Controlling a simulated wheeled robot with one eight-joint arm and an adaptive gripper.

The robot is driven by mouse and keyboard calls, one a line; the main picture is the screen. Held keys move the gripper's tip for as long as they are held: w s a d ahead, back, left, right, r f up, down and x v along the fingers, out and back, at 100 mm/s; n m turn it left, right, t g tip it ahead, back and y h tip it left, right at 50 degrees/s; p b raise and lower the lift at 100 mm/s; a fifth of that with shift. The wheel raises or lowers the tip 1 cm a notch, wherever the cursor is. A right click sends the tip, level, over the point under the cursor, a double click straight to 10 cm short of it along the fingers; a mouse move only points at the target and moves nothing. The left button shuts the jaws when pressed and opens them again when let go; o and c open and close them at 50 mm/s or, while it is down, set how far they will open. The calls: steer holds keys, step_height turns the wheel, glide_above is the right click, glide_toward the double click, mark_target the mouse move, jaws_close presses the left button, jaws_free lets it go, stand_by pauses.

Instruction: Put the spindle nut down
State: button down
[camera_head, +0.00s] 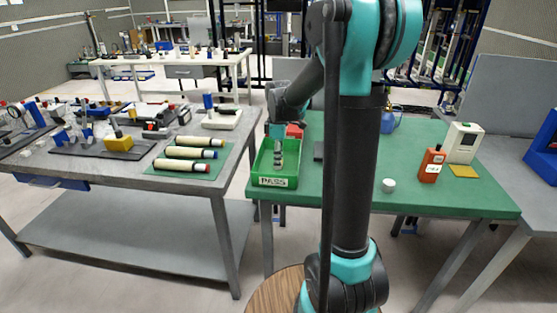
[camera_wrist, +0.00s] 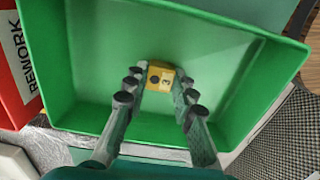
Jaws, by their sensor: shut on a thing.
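The spindle nut appears to be the small yellow block with a dark hole in its face (camera_wrist: 161,70), seen in the wrist view between my fingertips. My gripper (camera_wrist: 160,84) is shut on it, with one finger on each side. In the head view my gripper (camera_head: 279,158) points down inside the green PASS tray (camera_head: 293,182); the nut cannot be made out there. In the wrist view the green tray (camera_wrist: 90,112) surrounds the nut and fingertips. I cannot tell whether the nut touches the tray floor.
A red REWORK bin (camera_head: 294,131) stands behind the tray and shows at the left of the wrist view (camera_wrist: 12,85). On the green table (camera_head: 400,163) stand a white round piece (camera_head: 388,185) and an orange device (camera_head: 431,165) at the right. The tray's visible floor looks bare.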

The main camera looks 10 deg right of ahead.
steer(key=c, duration=1.3)
jaws_free()
steer(key=shift+f, duration=0.1)
steer(key=shift+o, duration=0.2)
step_height(320, 180, up, 12)
